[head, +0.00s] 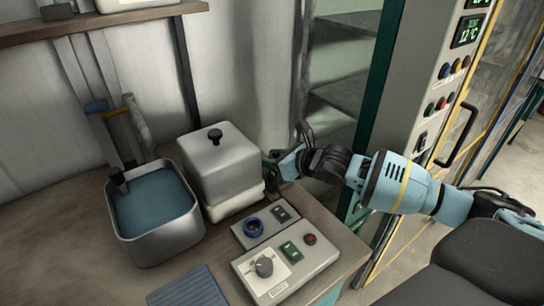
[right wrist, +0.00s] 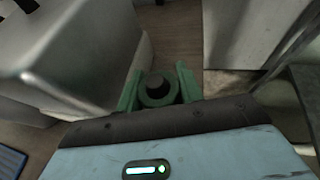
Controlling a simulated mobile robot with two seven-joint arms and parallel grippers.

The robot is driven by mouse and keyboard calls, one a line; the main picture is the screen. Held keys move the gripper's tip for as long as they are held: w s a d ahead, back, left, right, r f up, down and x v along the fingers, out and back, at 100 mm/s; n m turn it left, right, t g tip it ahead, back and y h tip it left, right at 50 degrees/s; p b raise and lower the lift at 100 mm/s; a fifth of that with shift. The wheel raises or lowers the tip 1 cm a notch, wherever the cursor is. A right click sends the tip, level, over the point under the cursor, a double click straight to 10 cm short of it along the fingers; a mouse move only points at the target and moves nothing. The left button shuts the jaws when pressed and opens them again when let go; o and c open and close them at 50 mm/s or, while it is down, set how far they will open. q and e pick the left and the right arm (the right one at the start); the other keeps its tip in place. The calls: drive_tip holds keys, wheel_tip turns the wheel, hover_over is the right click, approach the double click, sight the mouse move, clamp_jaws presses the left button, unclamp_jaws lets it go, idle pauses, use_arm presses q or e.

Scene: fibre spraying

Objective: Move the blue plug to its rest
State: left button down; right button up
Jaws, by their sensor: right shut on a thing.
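A blue ring-shaped piece (head: 254,226) with a dark centre sits on a small grey switch panel on the bench. I cannot tell whether it is the plug or its rest. My right gripper (head: 273,164) is beside the right side of a lidded metal box, behind the panel and apart from the blue ring. In the right wrist view its green fingers (right wrist: 158,88) are shut on a round, dark green piece (right wrist: 158,95) with a dark middle. My left gripper is not in view.
The metal box (head: 218,165) with a black knob stands close left of the gripper. A basin of blue liquid (head: 150,248) is further left. A control box (head: 286,266) with a dial and a blue ribbed pad (head: 188,289) are in front. A machine cabinet stands right.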

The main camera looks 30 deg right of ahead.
drive_tip(key=shift+f+b, duration=0.35)
drive_tip(key=shift+f, duration=0.75)
drive_tip(key=o, duration=1.1)
drive_tip(key=shift+v, duration=3.95)
